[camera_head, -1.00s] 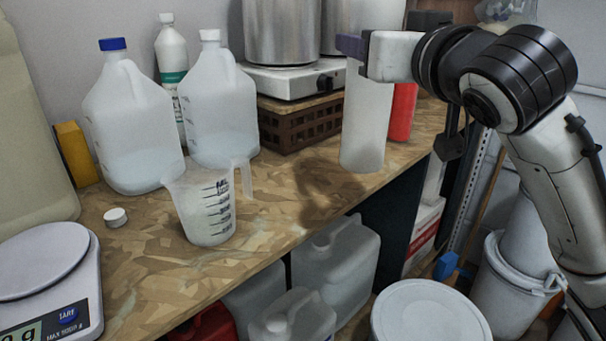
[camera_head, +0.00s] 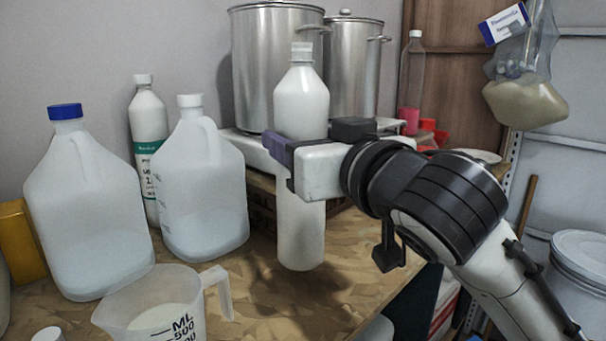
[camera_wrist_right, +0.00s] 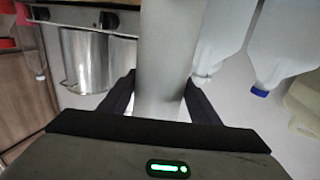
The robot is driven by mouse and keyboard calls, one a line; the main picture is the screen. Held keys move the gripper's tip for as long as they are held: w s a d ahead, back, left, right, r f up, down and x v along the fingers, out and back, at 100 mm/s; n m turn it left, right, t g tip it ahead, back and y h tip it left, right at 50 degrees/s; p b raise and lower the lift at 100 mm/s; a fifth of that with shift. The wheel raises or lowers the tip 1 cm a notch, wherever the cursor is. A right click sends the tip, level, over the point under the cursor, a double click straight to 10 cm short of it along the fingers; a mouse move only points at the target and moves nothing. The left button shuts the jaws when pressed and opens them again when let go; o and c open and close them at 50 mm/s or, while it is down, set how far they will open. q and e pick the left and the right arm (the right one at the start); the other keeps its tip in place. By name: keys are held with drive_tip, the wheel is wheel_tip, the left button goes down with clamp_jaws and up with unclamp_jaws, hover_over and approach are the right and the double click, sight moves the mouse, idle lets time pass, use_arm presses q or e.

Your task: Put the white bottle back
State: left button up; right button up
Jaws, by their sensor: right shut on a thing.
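A plain white bottle (camera_head: 301,105) with a white cap is upright in my right gripper (camera_head: 290,160), in front of the steel pots. My right gripper's fingers close around its middle, hiding a band of it. Its base is over the bench (camera_head: 255,300), close to a dark shadow; I cannot tell whether it touches. In the right wrist view the bottle (camera_wrist_right: 165,60) passes between both fingers of the gripper (camera_wrist_right: 160,95). Another white bottle (camera_head: 148,125), with a green label, stands at the back left. My left gripper is not in view.
Two translucent jugs, one blue-capped (camera_head: 85,215) and one white-capped (camera_head: 202,190), stand left of the held bottle. A measuring jug (camera_head: 150,310) is in front. Steel pots (camera_head: 262,70) stand behind on a hot plate.

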drive_tip(key=shift+f+b, duration=0.3)
drive_tip(key=shift+f, duration=1.4)
drive_tip(key=shift+f, duration=0.15)
drive_tip(key=o, duration=1.2)
drive_tip(key=shift+f, duration=0.1)
drive_tip(key=b+v, duration=0.3)
drive_tip(key=v, duration=0.9)
